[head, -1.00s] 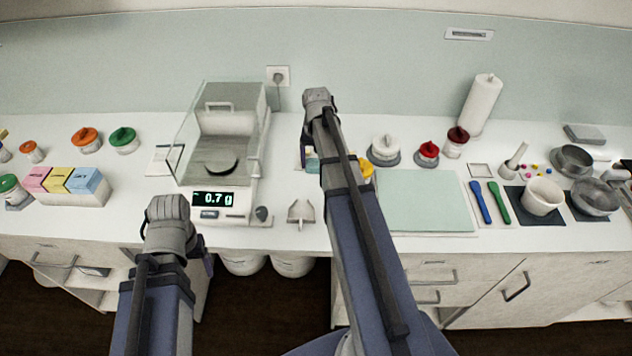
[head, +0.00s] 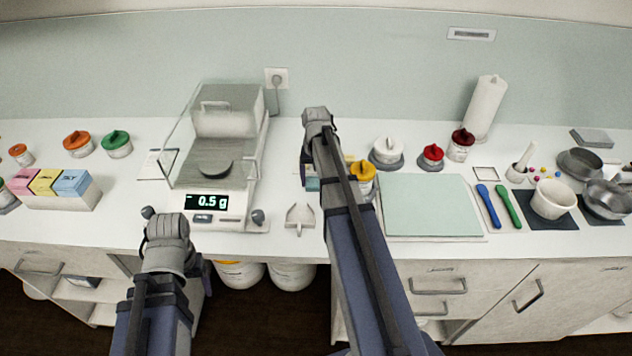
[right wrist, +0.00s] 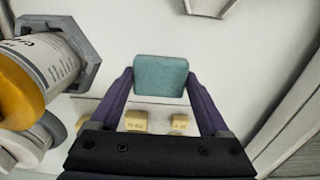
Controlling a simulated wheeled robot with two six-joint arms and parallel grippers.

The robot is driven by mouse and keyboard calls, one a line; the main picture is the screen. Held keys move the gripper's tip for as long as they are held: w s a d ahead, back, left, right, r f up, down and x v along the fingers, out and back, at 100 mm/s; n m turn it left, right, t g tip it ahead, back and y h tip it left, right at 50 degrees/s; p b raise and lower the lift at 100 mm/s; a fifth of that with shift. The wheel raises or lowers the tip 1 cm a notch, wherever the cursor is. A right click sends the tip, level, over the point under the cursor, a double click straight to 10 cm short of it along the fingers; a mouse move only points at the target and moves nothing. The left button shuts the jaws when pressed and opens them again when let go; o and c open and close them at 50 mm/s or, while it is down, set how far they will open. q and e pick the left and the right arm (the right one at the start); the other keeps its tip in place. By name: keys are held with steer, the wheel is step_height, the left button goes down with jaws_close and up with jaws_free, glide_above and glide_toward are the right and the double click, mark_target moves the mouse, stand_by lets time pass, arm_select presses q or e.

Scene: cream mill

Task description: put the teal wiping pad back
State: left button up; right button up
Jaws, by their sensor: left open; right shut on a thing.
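The teal wiping pad (right wrist: 160,76) is held between the fingertips of my right gripper (right wrist: 160,82) in the right wrist view. In the head view my right arm hides most of that gripper, and a small teal patch (head: 312,184) shows beside the arm over the counter. I cannot tell whether the pad touches the surface below. My left gripper (head: 207,277) is open and low in front of the counter edge, mostly hidden behind my own wrist.
A yellow-lidded jar (head: 362,176) stands right beside my right arm; it looms close at left in the right wrist view (right wrist: 40,70). Small yellow blocks (right wrist: 136,122) lie below the gripper. The balance (head: 215,185) stands left, a pale green mat (head: 430,205) right.

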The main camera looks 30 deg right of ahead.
mark_target(316, 181)
steer(key=shift+f, duration=0.25)
steer(key=o, duration=1)
steer(key=shift+r, duration=0.1)
steer(key=shift+o, duration=0.2)
step_height(316, 181, up, 12)
steer(key=p, duration=1.2)
steer(key=shift+r, duration=0.2)
